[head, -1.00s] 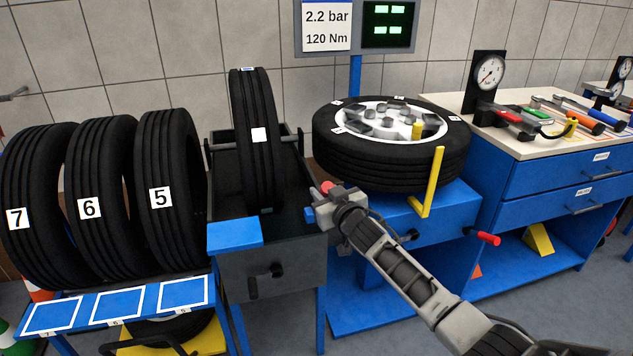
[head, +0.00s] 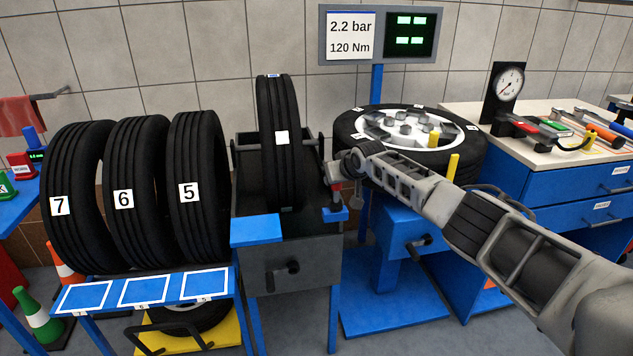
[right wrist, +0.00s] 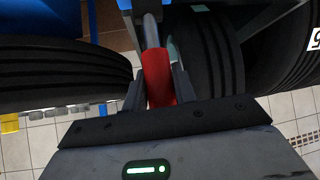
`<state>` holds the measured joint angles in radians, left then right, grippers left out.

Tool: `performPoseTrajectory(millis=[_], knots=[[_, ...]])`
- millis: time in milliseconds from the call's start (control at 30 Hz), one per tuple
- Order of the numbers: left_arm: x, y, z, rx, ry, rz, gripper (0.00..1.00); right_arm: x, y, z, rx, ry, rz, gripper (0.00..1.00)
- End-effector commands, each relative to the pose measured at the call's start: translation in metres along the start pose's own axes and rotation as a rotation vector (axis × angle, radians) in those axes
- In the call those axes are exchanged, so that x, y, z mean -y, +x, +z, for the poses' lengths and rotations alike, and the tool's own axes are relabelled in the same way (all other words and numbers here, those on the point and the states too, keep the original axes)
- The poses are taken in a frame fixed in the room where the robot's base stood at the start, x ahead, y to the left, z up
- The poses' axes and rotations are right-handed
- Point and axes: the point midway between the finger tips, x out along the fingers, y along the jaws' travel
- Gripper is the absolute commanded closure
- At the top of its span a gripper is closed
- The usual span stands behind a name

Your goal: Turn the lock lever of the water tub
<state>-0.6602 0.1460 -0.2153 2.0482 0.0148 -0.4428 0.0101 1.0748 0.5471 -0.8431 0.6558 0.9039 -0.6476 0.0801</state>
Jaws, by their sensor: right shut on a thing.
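The grey water tub (head: 288,262) stands in the middle of the head view, with a tyre (head: 278,165) upright in it. The red grip of the lock lever (head: 334,187) is at the tub's right side, partly hidden by my right gripper (head: 337,195). In the right wrist view the red grip (right wrist: 158,82) sits between both fingers, on a metal rod (right wrist: 150,32) leading away from my gripper (right wrist: 158,98). The right gripper is shut on this grip. The lever's pivot is hidden. My left gripper is not in view.
Numbered tyres (head: 130,190) stand in a rack to the left. A wheel (head: 410,140) lies flat on a blue stand with a yellow post (head: 453,168), close behind my right arm. A blue bench (head: 560,165) with a gauge and tools is at the right.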

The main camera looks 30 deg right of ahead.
Motion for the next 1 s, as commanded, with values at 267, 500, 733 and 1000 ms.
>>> performPoseTrajectory(millis=[267,500,733,1000], knots=[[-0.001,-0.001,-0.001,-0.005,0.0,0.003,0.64,-0.017,-0.004,0.001,0.02,0.021,0.012,1.0],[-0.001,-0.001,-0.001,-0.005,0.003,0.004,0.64,-0.016,-0.004,0.0,0.021,0.021,0.012,1.0],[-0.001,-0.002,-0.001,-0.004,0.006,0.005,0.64,-0.015,-0.003,0.001,0.022,0.02,0.011,0.51],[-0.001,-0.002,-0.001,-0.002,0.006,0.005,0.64,-0.014,-0.005,0.001,0.024,0.018,0.009,0.51]])
